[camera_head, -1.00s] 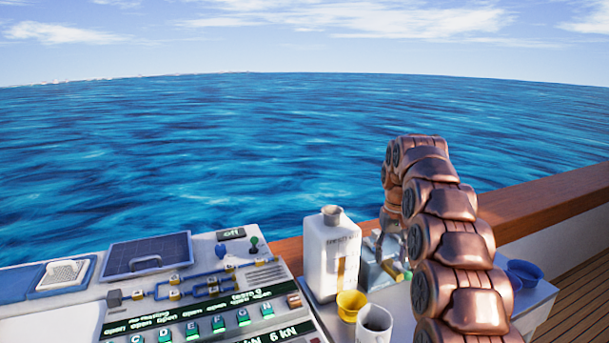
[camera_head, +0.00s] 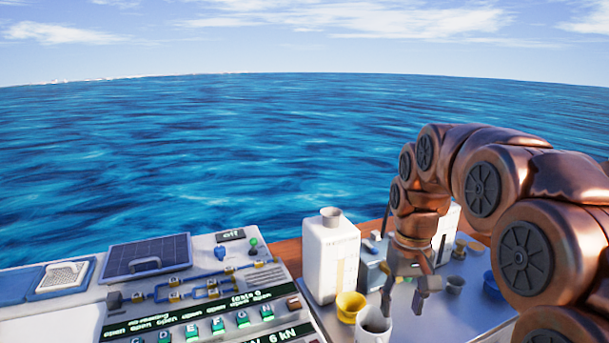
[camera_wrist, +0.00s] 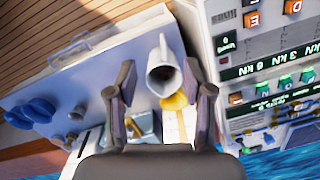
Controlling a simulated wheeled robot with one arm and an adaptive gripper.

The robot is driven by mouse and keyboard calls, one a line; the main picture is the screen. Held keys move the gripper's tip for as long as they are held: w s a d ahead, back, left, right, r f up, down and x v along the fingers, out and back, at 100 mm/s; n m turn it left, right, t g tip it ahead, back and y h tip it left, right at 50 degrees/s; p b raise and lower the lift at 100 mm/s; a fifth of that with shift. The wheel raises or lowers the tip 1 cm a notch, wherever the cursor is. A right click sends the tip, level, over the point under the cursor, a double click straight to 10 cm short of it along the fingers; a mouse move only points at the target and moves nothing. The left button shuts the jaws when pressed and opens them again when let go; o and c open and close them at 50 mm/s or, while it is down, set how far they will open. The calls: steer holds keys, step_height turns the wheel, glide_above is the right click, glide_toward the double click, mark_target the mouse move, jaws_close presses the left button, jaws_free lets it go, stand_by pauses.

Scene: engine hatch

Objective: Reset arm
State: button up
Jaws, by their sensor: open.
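My gripper (camera_head: 404,303) hangs from my copper-coloured arm above the grey counter, pointing down. Its fingers are apart, and they also show in the wrist view (camera_wrist: 160,84) with nothing gripped between them. A white mug (camera_head: 374,326) stands just left of and below the gripper in the head view. In the wrist view the mug (camera_wrist: 163,50) appears between the fingertips, but I cannot tell how far beneath them it is. A yellow cup (camera_head: 349,306) stands beside the mug.
A white canister (camera_head: 331,262) stands behind the yellow cup. Blue bowls (camera_wrist: 38,108) and small grey cups (camera_head: 454,285) are on the counter. A control panel (camera_head: 205,305) with lit buttons lies to the left. A wooden rail and open sea are beyond.

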steer(key=s+f, duration=0.4)
steer(key=s, duration=1)
steer(key=s+f, duration=0.3)
steer(key=s, duration=1.1)
steer(key=shift+f+m+g, duration=0.35)
steer(key=shift+m+g, duration=0.05)
